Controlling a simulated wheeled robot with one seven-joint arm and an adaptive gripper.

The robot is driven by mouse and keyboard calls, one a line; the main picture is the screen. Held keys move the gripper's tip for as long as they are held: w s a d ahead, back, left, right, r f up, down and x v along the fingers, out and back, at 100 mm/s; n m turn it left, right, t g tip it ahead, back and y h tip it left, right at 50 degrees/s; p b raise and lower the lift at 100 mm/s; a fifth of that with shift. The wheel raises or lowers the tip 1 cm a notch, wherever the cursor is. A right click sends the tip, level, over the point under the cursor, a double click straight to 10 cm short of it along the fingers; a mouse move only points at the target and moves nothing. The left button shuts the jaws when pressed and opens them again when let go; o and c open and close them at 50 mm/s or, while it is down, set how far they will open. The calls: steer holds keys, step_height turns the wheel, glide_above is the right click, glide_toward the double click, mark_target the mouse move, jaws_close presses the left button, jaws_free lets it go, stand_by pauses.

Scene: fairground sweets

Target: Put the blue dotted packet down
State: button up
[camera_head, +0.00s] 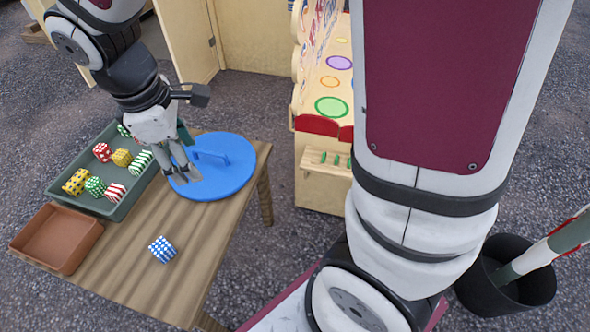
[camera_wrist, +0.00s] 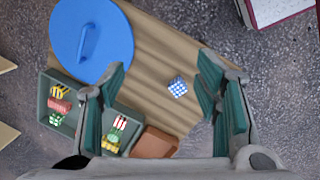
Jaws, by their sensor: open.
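The blue dotted packet (camera_head: 162,249), a small blue cube with white dots, lies on the bare wood of the table, in front of the blue disc. It also shows in the wrist view (camera_wrist: 178,87), between my fingers as pictured and apart from them. My gripper (camera_head: 186,178) is open and empty, above the near left part of the round blue disc. In the wrist view my gripper (camera_wrist: 165,88) has its fingers spread wide with nothing held.
A green tray (camera_head: 121,203) holds several dotted and striped packets at the table's left. An empty brown tray (camera_head: 57,238) sits in front of it. The blue disc (camera_head: 228,184) has an upright handle. The wooden table (camera_head: 200,255) is clear around the packet.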

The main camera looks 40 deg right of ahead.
steer(key=s+d+r+m, duration=0.7)
steer(key=s+r, duration=0.1)
steer(key=s, duration=0.4)
steer(key=s+d+m+y, duration=0.1)
steer(key=s+m, duration=0.4)
steer(key=s, duration=0.6)
steer(key=shift+s+d+r+y, duration=0.25)
steer(key=shift+d+r+y, duration=0.05)
steer(key=shift+d, duration=0.1)
step_height(320, 180, up, 22)
steer(key=t+p, duration=0.3)
steer(key=p, duration=1.7)
steer(key=shift+a+f, duration=0.15)
steer(key=shift+f, duration=0.05)
